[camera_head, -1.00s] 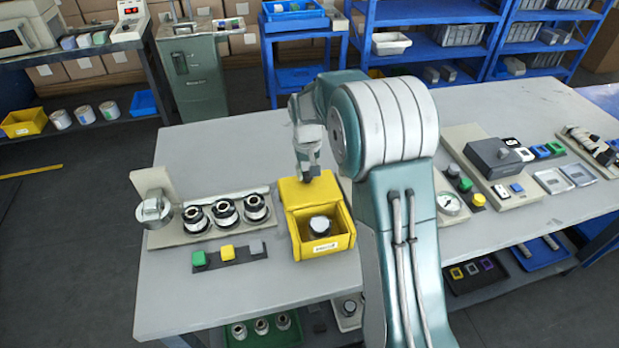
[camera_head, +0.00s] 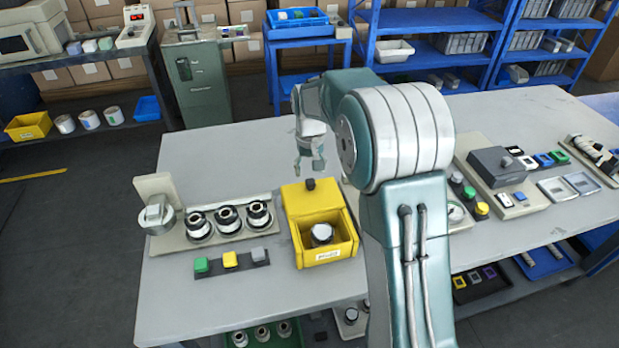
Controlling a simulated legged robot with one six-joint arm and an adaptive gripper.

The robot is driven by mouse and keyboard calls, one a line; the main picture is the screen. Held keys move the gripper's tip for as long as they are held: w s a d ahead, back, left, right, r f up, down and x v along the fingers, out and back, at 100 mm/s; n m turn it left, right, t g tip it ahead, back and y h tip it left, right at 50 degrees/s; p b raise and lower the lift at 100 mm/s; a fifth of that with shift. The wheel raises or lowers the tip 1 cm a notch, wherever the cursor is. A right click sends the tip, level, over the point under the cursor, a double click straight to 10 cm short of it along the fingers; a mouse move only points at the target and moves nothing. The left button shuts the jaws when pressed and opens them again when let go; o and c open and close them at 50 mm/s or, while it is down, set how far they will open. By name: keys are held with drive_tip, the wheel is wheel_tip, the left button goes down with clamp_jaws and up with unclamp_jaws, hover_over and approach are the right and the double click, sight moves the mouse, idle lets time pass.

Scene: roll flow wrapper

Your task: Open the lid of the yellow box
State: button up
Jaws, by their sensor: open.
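The yellow box (camera_head: 350,247) stands on the grey table, and its front part is open at the top. The yellow lid (camera_head: 298,200) lies over the back part of the box, with a dark knob (camera_head: 310,184) on top. My gripper (camera_head: 309,171) is open and empty, with its fingers pointing down. It appears just above and behind the knob, apart from it.
Left of the box are a holder with several rolls (camera_head: 228,218) and a strip of green, yellow and grey buttons (camera_head: 230,260). My arm hides the table right of the box. A control panel (camera_head: 497,165) stands farther right.

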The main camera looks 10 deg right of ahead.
sight(310, 181)
wheel_tip(310, 181, up, 8)
idle(0.5)
drive_tip(key=s+r+t, duration=0.2)
drive_tip(key=s+r, duration=0.2)
drive_tip(key=s, duration=0.4)
drive_tip(key=s+r+t, duration=0.1)
drive_tip(key=s+r, duration=0.4)
drive_tip(key=s, duration=0.3)
drive_tip(key=s+f+t, duration=0.2)
drive_tip(key=s+f, duration=0.1)
drive_tip(key=s, duration=1.2)
drive_tip(key=shift+t, duration=0.3)
